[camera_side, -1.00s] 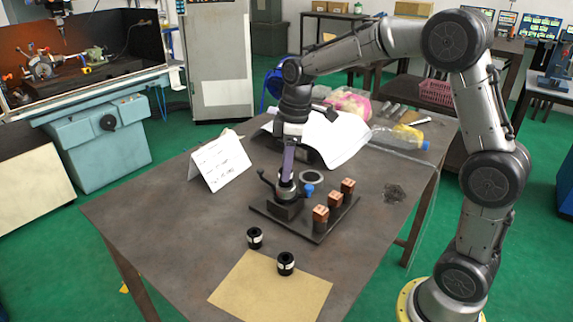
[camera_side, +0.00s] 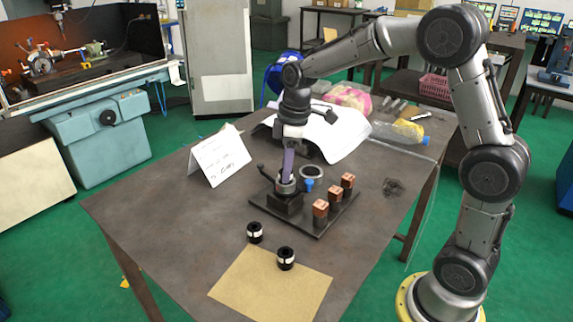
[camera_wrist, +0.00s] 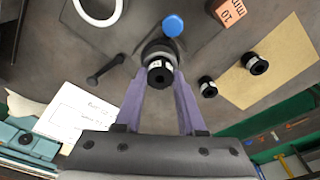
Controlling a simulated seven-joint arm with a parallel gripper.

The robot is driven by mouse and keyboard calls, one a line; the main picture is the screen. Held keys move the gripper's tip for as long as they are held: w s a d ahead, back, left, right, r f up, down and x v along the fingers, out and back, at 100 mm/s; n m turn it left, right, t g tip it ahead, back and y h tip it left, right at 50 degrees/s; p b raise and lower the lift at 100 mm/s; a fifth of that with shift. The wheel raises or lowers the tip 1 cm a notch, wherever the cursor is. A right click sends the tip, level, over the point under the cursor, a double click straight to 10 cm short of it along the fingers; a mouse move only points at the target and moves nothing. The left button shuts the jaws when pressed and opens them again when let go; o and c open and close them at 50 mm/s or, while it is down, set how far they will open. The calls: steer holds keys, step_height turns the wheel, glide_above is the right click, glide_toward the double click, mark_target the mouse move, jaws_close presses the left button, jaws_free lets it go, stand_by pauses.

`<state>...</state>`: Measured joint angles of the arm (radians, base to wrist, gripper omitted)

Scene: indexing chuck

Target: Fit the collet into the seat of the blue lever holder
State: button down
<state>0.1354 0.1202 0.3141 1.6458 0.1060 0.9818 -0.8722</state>
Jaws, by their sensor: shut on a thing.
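The collet (camera_wrist: 160,74), black with a pale band, is between the purple fingers of my gripper (camera_wrist: 158,80) in the wrist view. My gripper (camera_side: 287,181) is shut on it, upright over the holder (camera_side: 287,204) in the side view. The holder is a dark block with a round grey top, a lever with a blue knob (camera_side: 308,185) and a black arm on its other side. The blue knob (camera_wrist: 173,25) also shows in the wrist view. The collet's lower end is at the seat; how deep it sits is hidden.
Three copper blocks (camera_side: 320,209) stand on the dark base plate, right of the holder. Two black collets (camera_side: 255,232) (camera_side: 286,257) stand in front, one on the tan sheet (camera_side: 265,290). A white card (camera_side: 220,157) stands at left.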

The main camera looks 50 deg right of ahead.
steer(key=shift+f, duration=0.3)
steer(key=shift+c, duration=2.1)
jaws_free()
step_height(320, 180, up, 14)
steer(key=s+d, duration=0.1)
steer(key=shift+s+f, duration=0.15)
steer(key=shift+f, duration=0.05)
